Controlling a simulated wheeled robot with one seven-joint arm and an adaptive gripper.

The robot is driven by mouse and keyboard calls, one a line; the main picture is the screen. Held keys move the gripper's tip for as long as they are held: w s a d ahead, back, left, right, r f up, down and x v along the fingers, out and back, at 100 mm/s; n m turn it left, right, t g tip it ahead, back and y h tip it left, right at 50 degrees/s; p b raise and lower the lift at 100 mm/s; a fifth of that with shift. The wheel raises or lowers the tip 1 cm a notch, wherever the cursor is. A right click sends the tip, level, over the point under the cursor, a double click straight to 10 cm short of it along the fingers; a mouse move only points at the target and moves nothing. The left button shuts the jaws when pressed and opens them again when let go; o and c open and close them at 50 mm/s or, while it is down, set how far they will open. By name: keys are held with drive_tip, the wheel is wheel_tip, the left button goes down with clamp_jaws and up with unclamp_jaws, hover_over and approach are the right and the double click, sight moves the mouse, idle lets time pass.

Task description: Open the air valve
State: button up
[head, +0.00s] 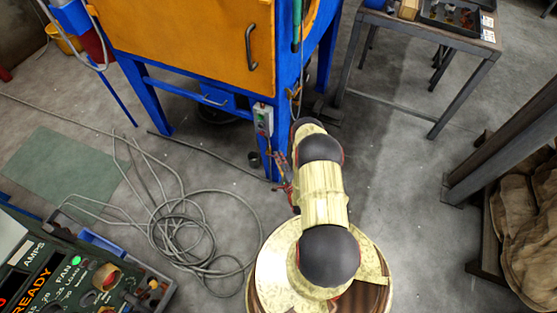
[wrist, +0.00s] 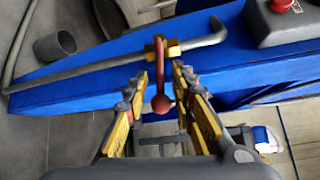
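The air valve is a brass-yellow body (wrist: 158,48) on a grey pipe along a blue beam in the wrist view. Its red lever (wrist: 159,75) points down the picture and ends in a red ball (wrist: 161,103). My gripper (wrist: 160,86) has yellow and grey fingers. They stand apart on either side of the lever, with a gap visible on both sides. The lever is between the fingers and not clamped. In the head view my arm reaches the front blue leg of the orange cabinet (head: 195,45), and it hides most of the valve area.
A grey control box (head: 263,120) is on the cabinet's blue leg; part of a box with a red button (wrist: 281,5) shows in the wrist view. Coiled hoses (head: 190,230) lie on the floor at left. A metal table (head: 440,38) stands at upper right.

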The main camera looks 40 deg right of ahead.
drive_tip(key=shift+c, duration=0.8)
clamp_jaws()
